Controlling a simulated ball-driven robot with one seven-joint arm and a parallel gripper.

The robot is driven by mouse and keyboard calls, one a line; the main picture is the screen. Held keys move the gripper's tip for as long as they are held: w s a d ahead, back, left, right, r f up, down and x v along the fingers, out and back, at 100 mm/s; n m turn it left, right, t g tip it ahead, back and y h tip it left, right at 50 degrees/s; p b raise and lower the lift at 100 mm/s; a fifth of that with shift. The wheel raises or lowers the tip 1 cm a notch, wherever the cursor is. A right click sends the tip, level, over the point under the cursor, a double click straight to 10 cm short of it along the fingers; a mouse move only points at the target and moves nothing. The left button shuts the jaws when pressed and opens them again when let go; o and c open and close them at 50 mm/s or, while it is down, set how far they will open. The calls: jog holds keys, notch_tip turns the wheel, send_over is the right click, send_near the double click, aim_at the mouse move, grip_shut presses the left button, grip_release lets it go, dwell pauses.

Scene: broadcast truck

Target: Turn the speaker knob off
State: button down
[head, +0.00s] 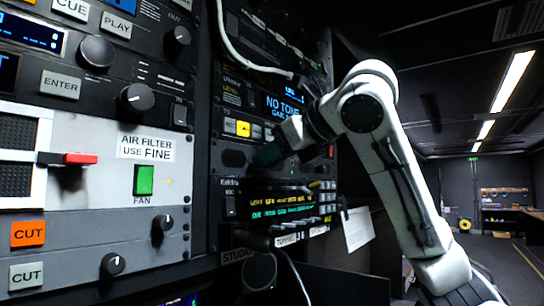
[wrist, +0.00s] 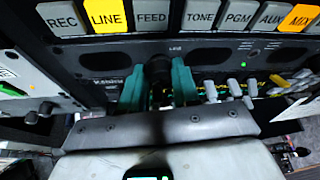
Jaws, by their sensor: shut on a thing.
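In the wrist view, a dark round knob (wrist: 158,68) sits on the rack panel below a row of lit buttons. The teal fingers of my gripper (wrist: 158,82) stand on its left and right sides and are shut on it. Any marking that tells its setting is hidden or too dark to read. In the head view, my gripper (head: 268,155) reaches the rack panel from the right, and the knob is hidden behind it.
Labelled buttons, with LINE (wrist: 108,16) lit yellow, sit just above the knob. Small switches (wrist: 232,88) stand close on the right. A front panel (head: 100,200) with a green FAN switch (head: 144,180) is at left. A paper sheet (head: 358,229) hangs below my arm.

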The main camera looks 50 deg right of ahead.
jog(key=c, duration=0.8)
grip_release()
jog(key=b+v, duration=0.2)
jog(key=v, duration=0.8)
jog(key=shift+s+r, duration=0.1)
jog(key=shift+s, duration=0.2)
